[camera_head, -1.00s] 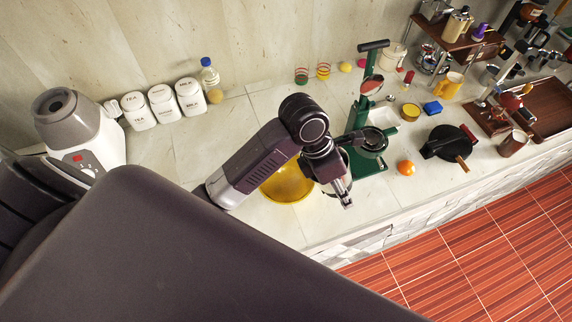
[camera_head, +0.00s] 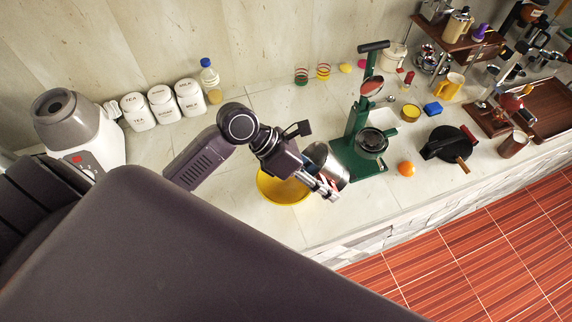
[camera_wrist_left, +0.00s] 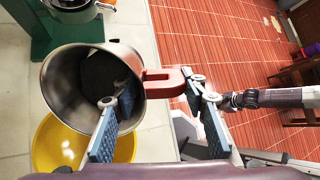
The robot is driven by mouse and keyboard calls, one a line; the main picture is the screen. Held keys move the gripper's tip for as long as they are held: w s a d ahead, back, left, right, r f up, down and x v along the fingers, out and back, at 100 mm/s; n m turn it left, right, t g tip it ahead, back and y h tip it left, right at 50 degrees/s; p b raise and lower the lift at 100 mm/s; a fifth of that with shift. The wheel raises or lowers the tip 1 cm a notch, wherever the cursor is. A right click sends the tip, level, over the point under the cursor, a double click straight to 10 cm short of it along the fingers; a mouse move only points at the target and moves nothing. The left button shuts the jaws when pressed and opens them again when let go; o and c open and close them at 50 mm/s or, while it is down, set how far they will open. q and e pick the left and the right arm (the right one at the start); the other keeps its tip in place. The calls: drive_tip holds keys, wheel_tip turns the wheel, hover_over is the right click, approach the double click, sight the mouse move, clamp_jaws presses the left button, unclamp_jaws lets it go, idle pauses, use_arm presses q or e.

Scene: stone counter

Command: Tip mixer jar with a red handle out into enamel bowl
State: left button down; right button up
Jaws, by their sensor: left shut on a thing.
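The mixer jar (camera_head: 323,166) is a steel cup, tilted beside and partly above the enamel bowl. In the left wrist view, its open mouth (camera_wrist_left: 62,92) faces me, with a dark mass (camera_wrist_left: 103,78) inside. Its red handle (camera_wrist_left: 165,83) lies between the blue-padded fingers. My left gripper (camera_head: 328,190) is shut on this handle; it also shows in the left wrist view (camera_wrist_left: 160,128). The yellow enamel bowl (camera_head: 268,193) stands on the counter, partly hidden by the gripper; its yellow inside (camera_wrist_left: 66,150) shows below the jar's mouth.
A green mixer stand (camera_head: 352,160) is close to the jar's right. An orange (camera_head: 406,169) and a black round iron (camera_head: 445,142) lie farther right. White canisters (camera_head: 163,103) stand at the back left. The counter's front edge (camera_head: 345,233) is near; red floor lies below.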

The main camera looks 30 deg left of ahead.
use_arm(q)
drive_tip(key=shift+s+r+h, duration=0.1)
drive_tip(key=shift+s+h, duration=0.2)
drive_tip(key=shift+s, duration=0.05)
drive_tip(key=shift+w+a, duration=0.25)
drive_tip(key=shift+w, duration=0.1)
drive_tip(key=shift+s+t+h, duration=0.3)
drive_tip(key=shift+s+h, duration=0.1)
drive_tip(key=shift+w+a+f, duration=0.2)
drive_tip(key=shift+w+f, duration=0.05)
drive_tip(key=shift+w, duration=0.05)
drive_tip(key=shift+s+h, duration=0.4)
drive_tip(key=shift+w+a+f+h, duration=0.15)
drive_tip(key=shift+w+a+h, duration=0.15)
drive_tip(key=shift+s, duration=0.3)
drive_tip(key=shift+t+h, duration=0.3)
